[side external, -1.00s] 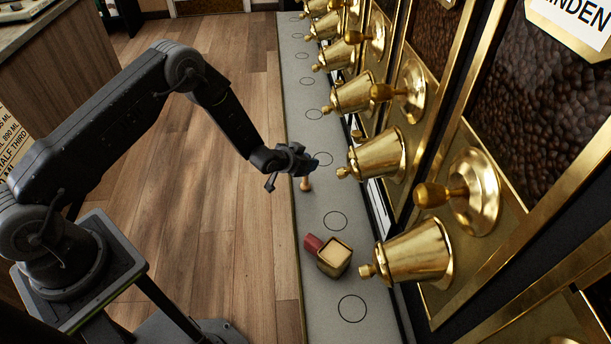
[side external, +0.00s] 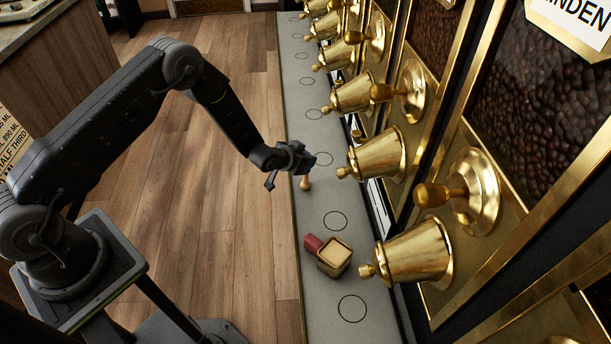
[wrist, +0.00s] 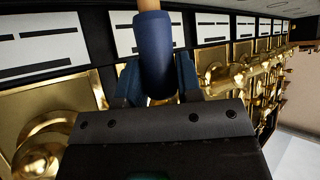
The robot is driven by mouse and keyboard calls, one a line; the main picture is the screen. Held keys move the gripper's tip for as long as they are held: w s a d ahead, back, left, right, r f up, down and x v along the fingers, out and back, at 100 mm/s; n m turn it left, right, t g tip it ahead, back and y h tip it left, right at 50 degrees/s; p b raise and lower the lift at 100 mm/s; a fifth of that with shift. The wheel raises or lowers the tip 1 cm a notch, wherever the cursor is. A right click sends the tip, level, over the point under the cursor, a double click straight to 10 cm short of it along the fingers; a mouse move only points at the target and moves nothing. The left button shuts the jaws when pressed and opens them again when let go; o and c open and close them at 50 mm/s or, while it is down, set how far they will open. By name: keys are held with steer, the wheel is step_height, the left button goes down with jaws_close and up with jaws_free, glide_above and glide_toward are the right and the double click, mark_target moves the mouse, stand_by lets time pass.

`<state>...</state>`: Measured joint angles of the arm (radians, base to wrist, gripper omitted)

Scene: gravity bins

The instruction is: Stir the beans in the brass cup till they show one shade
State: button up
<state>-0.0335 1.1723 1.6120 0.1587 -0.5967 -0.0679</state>
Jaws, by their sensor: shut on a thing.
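My gripper (side external: 300,160) is over the grey ledge, shut on a tool with a blue handle (wrist: 155,52). The tool's pale wooden part shows at the top of the wrist view, and its light lower end (side external: 306,183) points down in the side view. The brass cup (side external: 335,262), squarish with a red handle, stands upright on the ledge, nearer the camera than my gripper. The tool is outside the cup and clearly apart from it. A pale tan surface fills the cup's opening; single beans are too small to tell.
Brass bin spouts (side external: 420,253) with knobs line the right side and overhang the ledge (side external: 320,290). Black circles (side external: 352,308) mark the ledge. Open wooden floor (side external: 220,230) lies to the left.

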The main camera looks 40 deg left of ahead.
steer(key=shift+r, duration=2.7)
steer(key=shift+s+a+r, duration=0.15)
steer(key=shift+s+r, duration=0.05)
steer(key=shift+r, duration=0.15)
steer(key=w+r+v, duration=0.1)
steer(key=r+v, duration=0.1)
steer(key=v, duration=1.6)
steer(key=s+d+f+m+h, duration=0.1)
steer(key=d+f+m+h, duration=0.1)
steer(key=d, duration=1)
steer(key=s+d+f+m+g+h, duration=0.1)
steer(key=d+f+m+h, duration=0.1)
steer(key=d, duration=0.9)
steer(key=shift+d+f+m+g+h, duration=0.35)
steer(key=shift+m+h, duration=0.35)
steer(key=shift+m, duration=0.3)
steer(key=shift+f, duration=0.1)
